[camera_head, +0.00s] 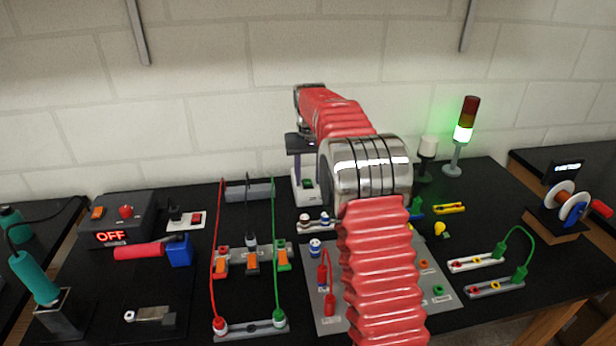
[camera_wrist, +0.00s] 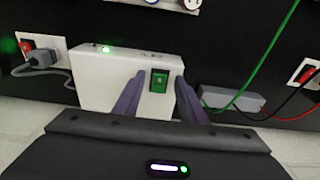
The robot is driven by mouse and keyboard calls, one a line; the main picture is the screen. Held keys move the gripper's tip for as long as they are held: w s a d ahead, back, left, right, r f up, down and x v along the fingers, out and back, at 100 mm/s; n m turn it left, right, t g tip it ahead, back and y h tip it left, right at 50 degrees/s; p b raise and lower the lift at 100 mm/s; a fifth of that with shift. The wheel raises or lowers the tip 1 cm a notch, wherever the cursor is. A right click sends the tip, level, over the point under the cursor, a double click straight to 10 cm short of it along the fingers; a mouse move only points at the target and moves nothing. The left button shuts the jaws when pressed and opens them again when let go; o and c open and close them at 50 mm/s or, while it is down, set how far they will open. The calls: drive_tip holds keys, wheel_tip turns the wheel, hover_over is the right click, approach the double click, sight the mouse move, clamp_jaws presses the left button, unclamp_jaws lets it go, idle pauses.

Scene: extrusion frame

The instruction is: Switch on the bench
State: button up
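A white box (camera_head: 306,192) stands at the back of the bench, with a dark-framed green rocker switch (camera_head: 308,184) on it. In the wrist view the box (camera_wrist: 100,82) has a lit green lamp (camera_wrist: 106,49), and its green switch (camera_wrist: 159,82) shows between my finger tips. My gripper (camera_wrist: 158,90) is open and empty, with one purple finger on each side of the switch. I cannot tell whether the fingers touch the box. In the head view my gripper (camera_head: 300,146) is above the box, partly hidden by my arm. A signal tower (camera_head: 464,134) glows green.
A dark unit (camera_head: 124,220) reading OFF stands at the left. Red and green leads rise from a terminal strip (camera_head: 252,327). A grey panel (camera_head: 329,318) lies under my arm. A grey plug sits in a socket (camera_wrist: 40,50) beside the box. The wall is close behind.

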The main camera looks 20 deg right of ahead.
drive_tip(key=shift+r, duration=0.1)
wheel_tip(320, 180, up, 13)
drive_tip(key=s, duration=0.1)
drive_tip(key=shift+s+r, duration=0.15)
drive_tip(key=shift+r, duration=0.05)
idle(0.4)
drive_tip(key=shift+a, duration=0.1)
